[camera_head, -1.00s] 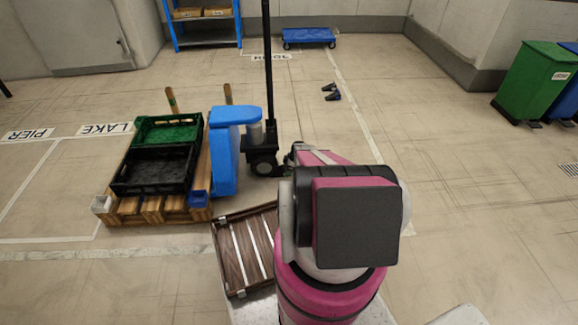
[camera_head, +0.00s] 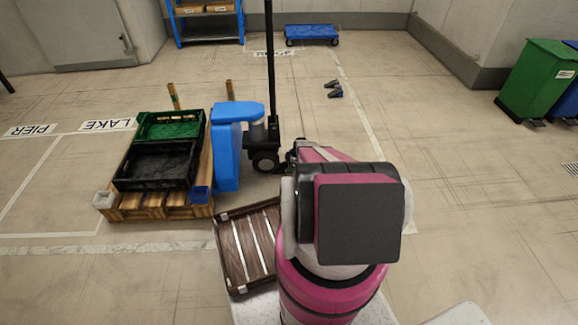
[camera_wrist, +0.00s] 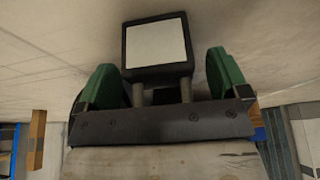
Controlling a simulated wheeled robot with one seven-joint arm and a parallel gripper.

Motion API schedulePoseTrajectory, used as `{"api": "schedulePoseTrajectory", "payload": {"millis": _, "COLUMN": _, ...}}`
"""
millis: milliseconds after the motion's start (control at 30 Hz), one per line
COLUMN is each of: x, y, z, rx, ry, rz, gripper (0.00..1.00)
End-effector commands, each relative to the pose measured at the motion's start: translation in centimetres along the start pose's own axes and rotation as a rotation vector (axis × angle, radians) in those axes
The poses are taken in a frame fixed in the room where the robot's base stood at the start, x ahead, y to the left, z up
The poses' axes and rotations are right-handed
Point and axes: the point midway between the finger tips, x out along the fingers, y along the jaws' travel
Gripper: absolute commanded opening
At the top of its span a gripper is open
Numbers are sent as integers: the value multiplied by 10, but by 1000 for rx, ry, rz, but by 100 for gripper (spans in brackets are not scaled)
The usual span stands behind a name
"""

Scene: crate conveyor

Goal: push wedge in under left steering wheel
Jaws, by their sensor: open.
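A blue truck with a black mast (camera_head: 228,150) stands at the right side of the pallet, and a dark wheel (camera_head: 264,162) shows at its base. Two small dark wedge-like pieces (camera_head: 334,89) lie on the floor beyond it. My gripper (camera_wrist: 160,82) is open in the wrist view, with green fingertips wide apart. A black block with a white face (camera_wrist: 157,46) on two grey posts shows between them; I cannot tell what it is or whether it is touched. In the head view my pink arm hides most of the gripper, close to the wheel's right.
A wooden pallet (camera_head: 142,213) carries a green crate (camera_head: 205,122) and a black crate (camera_head: 122,184). A brown slatted crate (camera_head: 232,262) is beside my arm. A blue trolley (camera_head: 312,34), blue shelf (camera_head: 210,28) and green bin (camera_head: 535,80) stand farther off.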

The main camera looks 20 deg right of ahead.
Motion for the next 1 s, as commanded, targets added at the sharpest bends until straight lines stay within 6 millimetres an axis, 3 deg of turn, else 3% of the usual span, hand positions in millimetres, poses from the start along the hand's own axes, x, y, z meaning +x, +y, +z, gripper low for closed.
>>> {"api": "schedulePoseTrajectory", "payload": {"millis": 167, "x": -19, "y": -2, "z": 0, "rx": 1, "ry": 0, "rz": 0, "gripper": 93}}
{"api": "schedulePoseTrajectory", "payload": {"millis": 600, "x": -95, "y": -1, "z": 0, "rx": 0, "ry": 0, "rz": 1, "gripper": 93}}
{"api": "schedulePoseTrajectory", "payload": {"millis": 1000, "x": -104, "y": 0, "z": 0, "rx": 0, "ry": 0, "rz": 0, "gripper": 93}}
